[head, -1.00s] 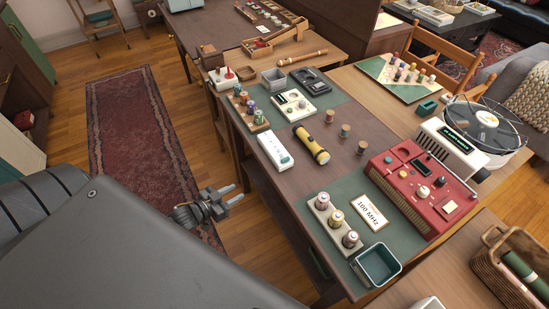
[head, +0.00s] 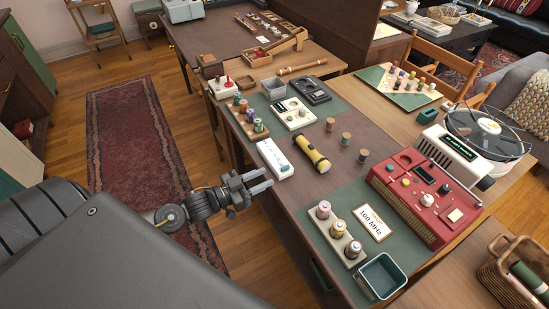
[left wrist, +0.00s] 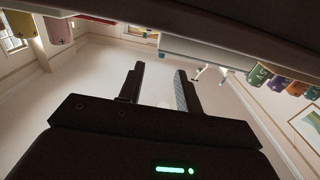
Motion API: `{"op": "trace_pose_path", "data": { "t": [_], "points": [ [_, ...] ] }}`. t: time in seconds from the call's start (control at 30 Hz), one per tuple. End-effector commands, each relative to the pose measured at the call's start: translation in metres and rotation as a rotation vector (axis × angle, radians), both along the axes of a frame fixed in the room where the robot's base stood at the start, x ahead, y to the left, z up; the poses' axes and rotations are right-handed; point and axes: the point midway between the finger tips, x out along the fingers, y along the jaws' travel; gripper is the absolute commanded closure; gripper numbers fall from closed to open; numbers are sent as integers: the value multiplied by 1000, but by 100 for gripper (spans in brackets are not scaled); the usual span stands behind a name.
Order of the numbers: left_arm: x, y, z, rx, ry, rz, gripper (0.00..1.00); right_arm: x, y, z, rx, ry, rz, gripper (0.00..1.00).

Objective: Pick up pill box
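The pill box (head: 275,158), a long white case with teal marks, lies on the dark table near its left edge. My left gripper (head: 268,180) is at the table's left edge, just below and left of the pill box in the head view. Its two fingers are apart with nothing between them. In the left wrist view the left gripper (left wrist: 160,80) is also open, and a white body that looks like the pill box (left wrist: 205,50) shows past the fingertips. My right gripper is not in view.
A yellow flashlight (head: 312,153) lies right of the pill box. Battery-like cylinders in a holder (head: 339,233), a teal bin (head: 381,277) and a red console (head: 425,198) stand nearer and to the right.

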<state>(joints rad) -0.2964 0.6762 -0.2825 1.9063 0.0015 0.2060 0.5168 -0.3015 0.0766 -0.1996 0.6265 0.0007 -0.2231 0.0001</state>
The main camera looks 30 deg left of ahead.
Motion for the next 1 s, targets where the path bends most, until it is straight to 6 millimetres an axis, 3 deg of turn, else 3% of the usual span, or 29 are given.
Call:
{"op": "trace_pose_path", "data": {
  "t": [0.17, 0.5, 0.8, 1.0],
  "points": [
    [4, -2, 0, 1, 1, 1, 65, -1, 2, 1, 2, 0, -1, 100],
    [43, -23, 1, 0, 0, 1, 65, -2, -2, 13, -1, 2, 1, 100],
    [46, -25, -1, 2, 1, 0, 65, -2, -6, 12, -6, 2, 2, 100],
    [46, -25, -1, 2, 1, 0, 92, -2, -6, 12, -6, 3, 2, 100]
  ]
}}
